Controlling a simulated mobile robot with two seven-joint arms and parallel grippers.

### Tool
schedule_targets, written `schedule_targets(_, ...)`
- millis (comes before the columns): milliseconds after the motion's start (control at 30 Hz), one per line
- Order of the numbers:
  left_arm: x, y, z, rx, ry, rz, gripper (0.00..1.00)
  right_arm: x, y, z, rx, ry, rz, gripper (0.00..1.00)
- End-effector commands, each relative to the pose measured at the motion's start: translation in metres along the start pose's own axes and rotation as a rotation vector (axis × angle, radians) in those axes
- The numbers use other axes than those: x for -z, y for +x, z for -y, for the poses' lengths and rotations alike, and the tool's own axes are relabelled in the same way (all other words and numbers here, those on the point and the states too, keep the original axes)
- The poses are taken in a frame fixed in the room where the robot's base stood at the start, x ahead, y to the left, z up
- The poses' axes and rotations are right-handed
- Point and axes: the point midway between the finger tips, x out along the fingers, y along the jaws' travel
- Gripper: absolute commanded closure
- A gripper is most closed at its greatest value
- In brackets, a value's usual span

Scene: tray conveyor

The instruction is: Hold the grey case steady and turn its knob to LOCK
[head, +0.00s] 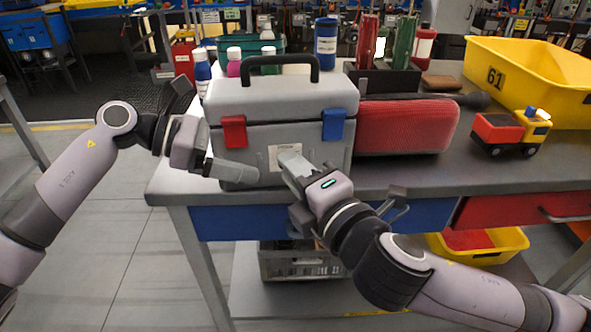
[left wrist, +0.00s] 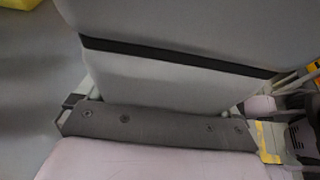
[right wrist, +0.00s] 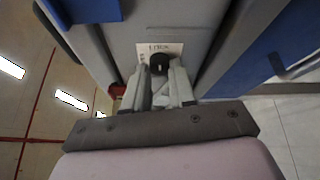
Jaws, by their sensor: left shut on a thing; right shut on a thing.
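The grey case (head: 285,100) stands upright near the table's front edge. It has a black handle, a red latch (head: 233,132) and a blue latch (head: 333,125). My left gripper (head: 235,171) is shut on the case's left side, one finger lying across its lower front. In the left wrist view the case wall (left wrist: 165,85) fills the jaws. My right gripper (head: 290,165) is at the label plate (head: 276,153) on the case front. In the right wrist view its fingertips (right wrist: 160,75) are shut on the black knob (right wrist: 159,62). The knob's pointing direction is unclear.
A red mesh speaker (head: 405,127) stands close to the case's right side. A toy truck (head: 511,131) and a yellow bin (head: 545,85) stand farther right. Several bottles (head: 233,62) are behind the case. Bare tabletop (head: 400,175) lies at the front right.

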Motion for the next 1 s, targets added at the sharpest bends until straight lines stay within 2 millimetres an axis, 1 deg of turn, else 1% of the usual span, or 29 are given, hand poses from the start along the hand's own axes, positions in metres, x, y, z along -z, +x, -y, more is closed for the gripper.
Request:
schedule_targets(200,0.0001,0.0000,-0.0004,-0.002,-0.001,0.000,0.70,0.0006,-0.0002,-0.0002,-0.016,0.036,-0.001,1.00)
schedule_targets(600,0.0001,0.0000,-0.0004,-0.002,-0.001,0.000,0.70,0.0005,-0.0002,-0.0005,-0.019,0.041,-0.001,1.00)
schedule_targets(633,0.0001,0.0000,-0.0004,-0.002,-0.001,0.000,0.70,0.0005,-0.0002,-0.0004,-0.019,0.041,-0.001,0.72)
schedule_targets(667,0.0001,-0.0001,-0.0004,-0.002,-0.001,0.000,0.70,0.0005,-0.0002,-0.0004,-0.019,0.041,-0.001,0.62)
schedule_targets(700,0.0001,0.0000,-0.0004,-0.002,-0.001,0.000,0.70,0.0005,-0.0002,-0.0004,-0.018,0.040,0.000,0.49)
schedule_targets(1000,0.0000,-0.0001,-0.0004,-0.002,-0.001,0.000,0.70,0.0002,-0.0007,0.0002,-0.017,0.039,0.001,0.49)
